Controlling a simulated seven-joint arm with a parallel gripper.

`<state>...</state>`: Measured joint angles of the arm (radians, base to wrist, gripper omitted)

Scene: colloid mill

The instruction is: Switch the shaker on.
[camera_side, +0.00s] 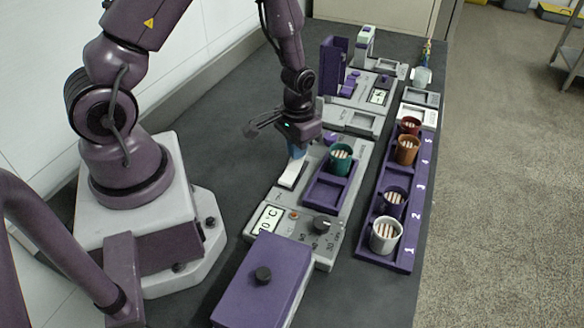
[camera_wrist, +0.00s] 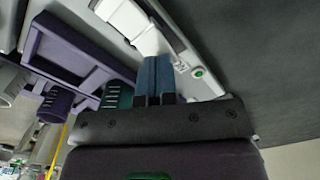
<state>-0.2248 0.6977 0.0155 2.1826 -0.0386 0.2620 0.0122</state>
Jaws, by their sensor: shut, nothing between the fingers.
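The grey unit that looks like the shaker (camera_side: 257,195) is in mid-table in the side view. It carries a purple tray (camera_side: 323,196) with a green cup (camera_side: 341,158) in it. A white rocker-like switch (camera_side: 291,175) lies along its left side; it also shows in the wrist view (camera_wrist: 130,20). My gripper (camera_side: 297,153) is shut and empty, blue fingertips pointing down at the far end of this switch. In the wrist view the fingertips (camera_wrist: 154,62) overlap the switch's end; I cannot tell whether they touch. A green round light or button (camera_wrist: 198,72) is beside them.
The shaker's front has a display (camera_side: 269,219) and a dark knob (camera_side: 321,224). A purple numbered rack (camera_side: 411,213) with several cups is at right. Another device (camera_side: 362,92) stands behind. Left of the shaker is clear.

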